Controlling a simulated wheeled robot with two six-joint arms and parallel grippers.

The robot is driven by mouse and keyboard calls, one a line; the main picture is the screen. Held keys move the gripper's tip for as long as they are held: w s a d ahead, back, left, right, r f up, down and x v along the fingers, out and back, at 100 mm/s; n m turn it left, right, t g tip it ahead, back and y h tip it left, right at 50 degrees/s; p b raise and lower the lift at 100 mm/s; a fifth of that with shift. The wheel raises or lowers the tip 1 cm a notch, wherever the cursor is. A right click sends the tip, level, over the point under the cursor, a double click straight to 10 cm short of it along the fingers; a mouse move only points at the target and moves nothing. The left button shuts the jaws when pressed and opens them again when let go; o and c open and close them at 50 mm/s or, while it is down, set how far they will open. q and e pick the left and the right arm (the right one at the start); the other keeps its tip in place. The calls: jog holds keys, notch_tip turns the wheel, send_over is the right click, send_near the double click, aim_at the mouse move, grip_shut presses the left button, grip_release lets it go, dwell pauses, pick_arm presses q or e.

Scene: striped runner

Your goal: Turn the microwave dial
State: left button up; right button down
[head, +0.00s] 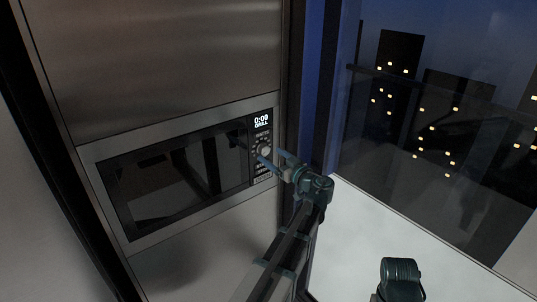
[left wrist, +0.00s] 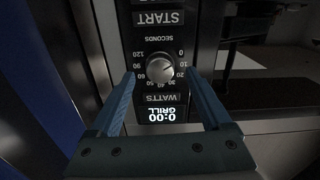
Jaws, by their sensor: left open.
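The microwave (head: 172,172) is built into a steel cabinet front, with a dark glass door and a control strip at its right. My left gripper (head: 273,158) is open in front of the control strip. In the left wrist view its two blue fingers (left wrist: 160,75) show on either side of the dial, apart from it, with nothing held.
The display (head: 262,121) reads 0:00 GRILL. START and WATTS labels flank the dial in the left wrist view. A dark blue wall edge (head: 318,80) and a window with a night skyline stand to the right. Pale floor (head: 400,230) lies below the window.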

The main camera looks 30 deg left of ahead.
aim_at(264, 150)
pick_arm(q)
jog(key=shift+x, duration=1.35)
grip_shut()
